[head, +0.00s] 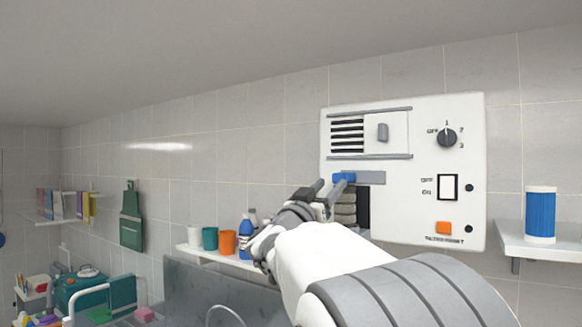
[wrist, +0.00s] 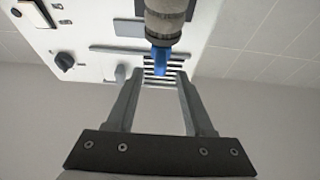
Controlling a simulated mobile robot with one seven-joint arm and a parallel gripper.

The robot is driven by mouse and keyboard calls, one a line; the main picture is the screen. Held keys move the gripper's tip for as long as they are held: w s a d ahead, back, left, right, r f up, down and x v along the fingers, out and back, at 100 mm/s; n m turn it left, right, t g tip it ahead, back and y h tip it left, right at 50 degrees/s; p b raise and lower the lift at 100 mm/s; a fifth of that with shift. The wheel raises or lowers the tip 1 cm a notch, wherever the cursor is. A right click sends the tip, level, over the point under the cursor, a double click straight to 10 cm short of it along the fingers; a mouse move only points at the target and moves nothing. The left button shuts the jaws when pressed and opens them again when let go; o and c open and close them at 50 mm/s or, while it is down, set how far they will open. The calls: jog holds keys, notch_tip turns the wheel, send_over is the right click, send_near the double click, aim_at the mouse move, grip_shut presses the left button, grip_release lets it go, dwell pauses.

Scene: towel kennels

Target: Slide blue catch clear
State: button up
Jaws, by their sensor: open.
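The blue catch (head: 344,178) sits on a grey rail on the white wall panel (head: 400,227), below the slatted vent (head: 347,136). It also shows in the wrist view (wrist: 160,61), centred just beyond my fingertips. My gripper (head: 327,190) is open and empty, with its fingers just left of and below the catch. In the wrist view my gripper (wrist: 161,76) has one finger on each side of the catch's line. I cannot tell whether either finger touches it. A beige ribbed roll (head: 345,208) stands in the opening below the catch, partly hidden by my arm.
The panel also has a grey handle (head: 383,132), a black knob (head: 447,138), a rocker switch (head: 448,187) and an orange button (head: 444,228). A blue canister (head: 540,214) stands on a shelf to the right. Cups (head: 210,238) stand on a shelf to the left.

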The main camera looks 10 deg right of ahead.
jog(key=p+x, duration=0.2)
jog(key=x, duration=0.6)
jog(key=shift+w+d+r, duration=0.1)
jog(key=shift+w+r, duration=0.05)
grip_shut()
dwell(1.1)
